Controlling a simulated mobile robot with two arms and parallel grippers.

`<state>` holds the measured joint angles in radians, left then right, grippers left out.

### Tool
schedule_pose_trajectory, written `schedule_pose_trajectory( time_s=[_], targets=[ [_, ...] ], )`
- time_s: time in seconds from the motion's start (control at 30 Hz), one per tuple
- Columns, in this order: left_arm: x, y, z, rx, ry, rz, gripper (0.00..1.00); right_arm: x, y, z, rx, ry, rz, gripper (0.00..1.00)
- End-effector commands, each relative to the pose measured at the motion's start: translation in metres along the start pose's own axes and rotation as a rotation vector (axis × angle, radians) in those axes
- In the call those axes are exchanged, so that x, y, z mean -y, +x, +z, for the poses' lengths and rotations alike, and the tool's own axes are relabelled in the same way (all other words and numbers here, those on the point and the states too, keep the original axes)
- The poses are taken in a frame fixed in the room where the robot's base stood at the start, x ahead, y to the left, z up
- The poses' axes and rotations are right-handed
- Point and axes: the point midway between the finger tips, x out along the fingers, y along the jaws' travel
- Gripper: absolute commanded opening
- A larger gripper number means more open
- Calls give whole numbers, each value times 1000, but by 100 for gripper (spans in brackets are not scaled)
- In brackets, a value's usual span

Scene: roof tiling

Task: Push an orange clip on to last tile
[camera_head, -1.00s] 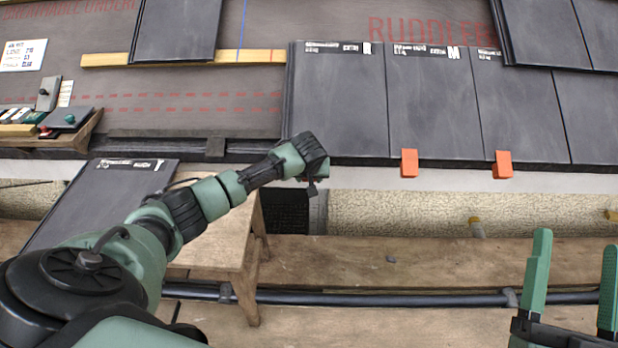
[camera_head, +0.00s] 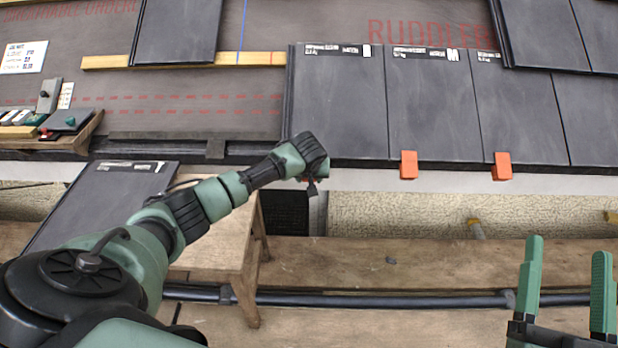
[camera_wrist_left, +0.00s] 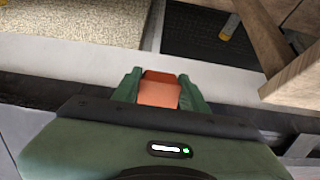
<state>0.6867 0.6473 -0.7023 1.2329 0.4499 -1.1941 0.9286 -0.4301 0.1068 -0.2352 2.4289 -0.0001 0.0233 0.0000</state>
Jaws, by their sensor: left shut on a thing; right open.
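The last tile (camera_head: 338,110) is the dark leftmost one in the lower laid row. My left gripper (camera_head: 313,182) is at its lower left edge and mostly hides its own jaws in the head view. In the left wrist view the left gripper (camera_wrist_left: 159,88) is shut on an orange clip (camera_wrist_left: 158,93), held between its green fingers. Whether the clip touches the tile edge I cannot tell. Two other orange clips, one left (camera_head: 409,165) and one right (camera_head: 502,166), sit on the lower edge of the row. My right gripper (camera_head: 565,262) is open and empty at lower right.
A wooden bench (camera_head: 215,255) with a loose dark tile (camera_head: 100,205) stands below my left arm. A wooden tray (camera_head: 75,140) with tools is at the left on the roof. A wooden batten (camera_head: 255,57) lies bare left of the row. Scaffold planks (camera_head: 400,255) run below.

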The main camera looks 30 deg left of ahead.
Motion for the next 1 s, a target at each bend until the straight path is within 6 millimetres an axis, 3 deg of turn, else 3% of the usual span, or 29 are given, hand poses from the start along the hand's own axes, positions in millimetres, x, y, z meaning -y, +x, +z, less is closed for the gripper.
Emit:
schedule_pose_trajectory(
  time_s=[1.0],
  targets=[
    [0,-2,-11,-9,-2,2,0,1,0,1,4,1,-1,68]
  ],
)
